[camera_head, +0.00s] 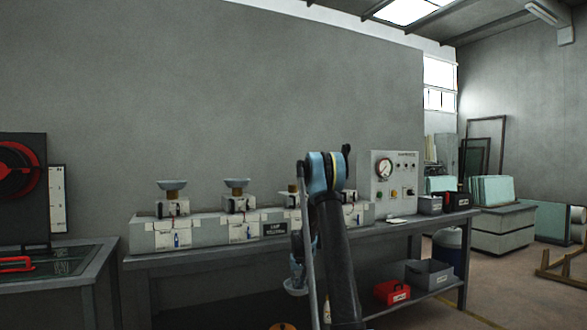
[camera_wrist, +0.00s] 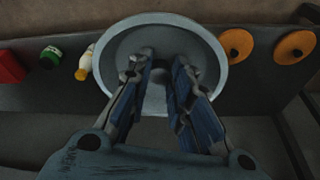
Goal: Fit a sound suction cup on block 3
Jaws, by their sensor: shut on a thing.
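My gripper (camera_wrist: 163,68) is shut on a grey suction cup (camera_wrist: 207,55), a wide round dish whose middle sits between the blue-padded fingers. In the head view the held cup (camera_head: 295,287) hangs low in front of the bench, below the block row. Several blocks stand in a row on the bench. The leftmost block (camera_head: 172,208) and the second block (camera_head: 240,205) each carry a grey cup on a brass fitting. The third block from the left (camera_head: 293,201) shows a brass fitting with no cup, partly behind my arm. Block numbers are unreadable.
A gauge panel (camera_head: 390,180) stands at the bench's right end. A red bin (camera_head: 392,292) and a grey bin (camera_head: 430,273) are on the lower shelf. The wrist view shows orange discs (camera_wrist: 236,45), a green-labelled jar (camera_wrist: 51,57) and a yellow-capped bottle (camera_wrist: 84,64) beyond the cup.

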